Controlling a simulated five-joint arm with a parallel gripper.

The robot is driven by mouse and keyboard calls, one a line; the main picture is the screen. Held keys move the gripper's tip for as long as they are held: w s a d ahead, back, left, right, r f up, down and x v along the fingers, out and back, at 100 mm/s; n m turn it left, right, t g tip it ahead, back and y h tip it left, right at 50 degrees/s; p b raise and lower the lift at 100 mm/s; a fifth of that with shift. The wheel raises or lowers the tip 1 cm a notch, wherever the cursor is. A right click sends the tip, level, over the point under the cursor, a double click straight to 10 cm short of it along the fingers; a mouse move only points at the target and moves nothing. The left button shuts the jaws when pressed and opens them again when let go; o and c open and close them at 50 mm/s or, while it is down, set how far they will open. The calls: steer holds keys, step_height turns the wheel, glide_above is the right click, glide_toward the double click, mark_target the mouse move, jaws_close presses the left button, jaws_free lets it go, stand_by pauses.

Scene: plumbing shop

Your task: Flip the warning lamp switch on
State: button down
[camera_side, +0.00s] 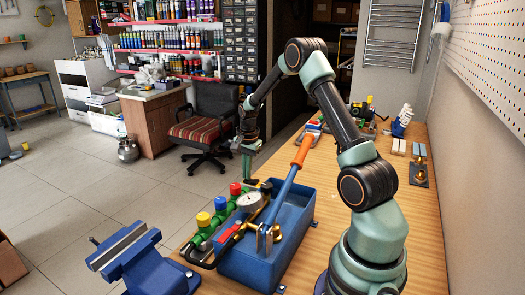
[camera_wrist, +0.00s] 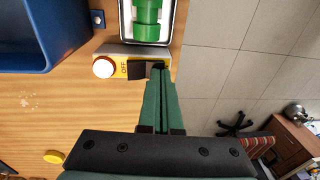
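The warning lamp switch box (camera_wrist: 125,53) is a small grey and yellow unit at the table's edge in the wrist view. It carries a round lamp (camera_wrist: 103,67) with an orange-red rim and a pale centre; I cannot tell if it is lit. Beside the lamp are a yellow label reading OFF and a black switch (camera_wrist: 138,69). My gripper (camera_wrist: 160,72) has its green fingers together and empty, with the tips at the right end of the black switch. I cannot tell whether they touch it. In the side view my gripper (camera_side: 248,165) points down beyond the blue tub.
A blue tub (camera_side: 270,262) with an orange-handled tool and a gauge stands on the wooden table (camera_side: 340,235). A green valve manifold (camera_side: 212,225) is beside it, and a blue vise (camera_side: 135,258) is at the front left. A yellow button-like piece (camera_wrist: 54,157) lies nearby.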

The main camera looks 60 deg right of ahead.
steer(key=shift+s, duration=0.15)
steer(key=shift+s+r, duration=0.25)
steer(key=shift+s, duration=0.4)
step_height(320, 180, up, 14)
steer(key=w, duration=0.1)
steer(key=shift+w, duration=0.35)
stand_by(0.3)
